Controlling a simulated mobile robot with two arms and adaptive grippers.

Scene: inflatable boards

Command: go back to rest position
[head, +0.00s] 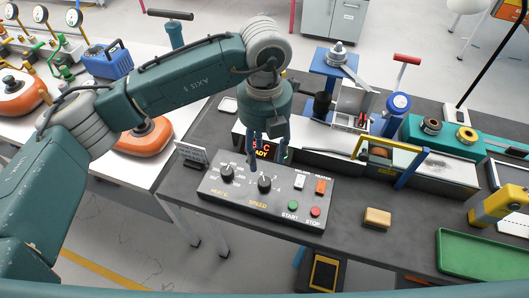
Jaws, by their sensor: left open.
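My left arm reaches in from the left, and its gripper (267,162) hangs pointing down over the grey control panel (240,193) on the dark workbench (345,235). The gripper is open, with its fingers apart near the panel's back edge, above the speed knob (264,184). I cannot tell whether a fingertip touches the panel. The force knob (227,172) is to the left of the gripper. A lit display (262,153) behind is partly hidden by the gripper. My right gripper is not in view.
On the panel are a green start button (293,205) and a red stop button (315,211). A tan block (377,217) and a green tray (483,256) lie to the right. A blue-posted machine (332,68) stands behind. A white table with orange items (146,139) is at left.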

